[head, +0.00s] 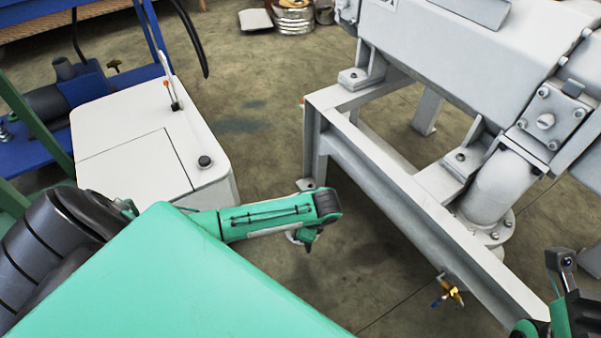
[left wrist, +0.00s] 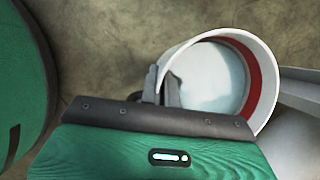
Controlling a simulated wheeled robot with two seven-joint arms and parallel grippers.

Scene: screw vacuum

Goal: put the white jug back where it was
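The white jug (left wrist: 262,62) shows in the left wrist view as a round, open vessel with a red band inside and pale contents or a pale bottom. My left gripper (left wrist: 161,88) has its two dark fingers close together on the jug's near-left wall at the rim. In the head view my left gripper (head: 306,238) points down over the floor beside the grey frame. There only a small white sliver of the jug (head: 291,237) shows; my arm hides the rest. My right gripper (head: 566,275) is partly in view at the lower right edge, and its opening is unclear.
A white cabinet (head: 130,125) with a black knob stands at left, beside blue framework (head: 30,150). The grey machine's steel frame (head: 375,175) stands close to the right of my left gripper. A brass valve (head: 452,291) hangs on it. Concrete floor (head: 260,100) between is clear.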

